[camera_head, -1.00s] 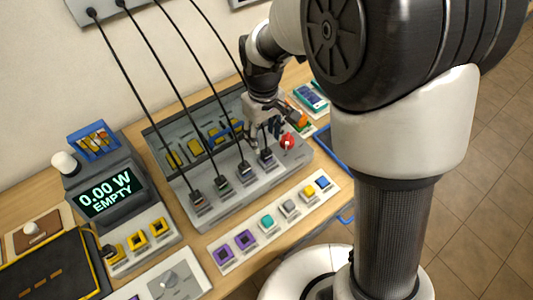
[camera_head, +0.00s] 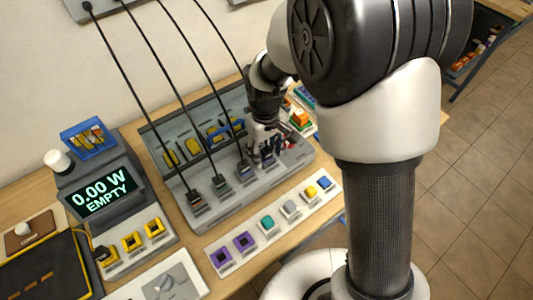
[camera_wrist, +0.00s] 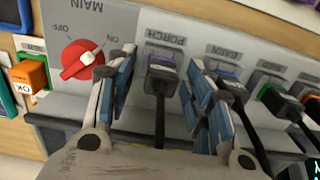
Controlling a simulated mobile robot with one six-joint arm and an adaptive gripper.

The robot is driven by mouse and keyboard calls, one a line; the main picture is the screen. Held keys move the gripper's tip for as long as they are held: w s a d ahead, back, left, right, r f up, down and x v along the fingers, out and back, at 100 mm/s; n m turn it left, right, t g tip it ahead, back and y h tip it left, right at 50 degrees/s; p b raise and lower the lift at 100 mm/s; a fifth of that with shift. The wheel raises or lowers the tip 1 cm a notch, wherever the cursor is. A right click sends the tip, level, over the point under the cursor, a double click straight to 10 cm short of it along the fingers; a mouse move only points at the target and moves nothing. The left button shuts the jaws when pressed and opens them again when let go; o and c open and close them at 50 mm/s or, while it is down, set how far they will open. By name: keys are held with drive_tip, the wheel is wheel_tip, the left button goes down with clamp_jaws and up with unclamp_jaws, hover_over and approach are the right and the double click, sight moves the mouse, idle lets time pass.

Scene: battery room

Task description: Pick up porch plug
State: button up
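The porch plug (camera_wrist: 161,76) is a dark plug with a purple band and a black cord, seated in the panel under the PORCH label in the wrist view. My gripper (camera_wrist: 160,80) is open, with one finger on each side of the plug and a gap to it. The left finger is close to the red MAIN knob (camera_wrist: 84,60). In the head view my gripper (camera_head: 265,152) is at the right end of the grey panel (camera_head: 215,208) and hides most of the porch plug there.
More corded plugs stand in a row left of my gripper, including one nearby (camera_head: 244,167). Their black cords rise to a wall box. A strip of coloured sockets (camera_head: 267,222) lies in front. A display (camera_head: 101,194) reads 0.00 W EMPTY.

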drive_tip(key=c, duration=1)
drive_tip(key=shift+c, duration=0.2)
drive_tip(key=shift+r, duration=0.15)
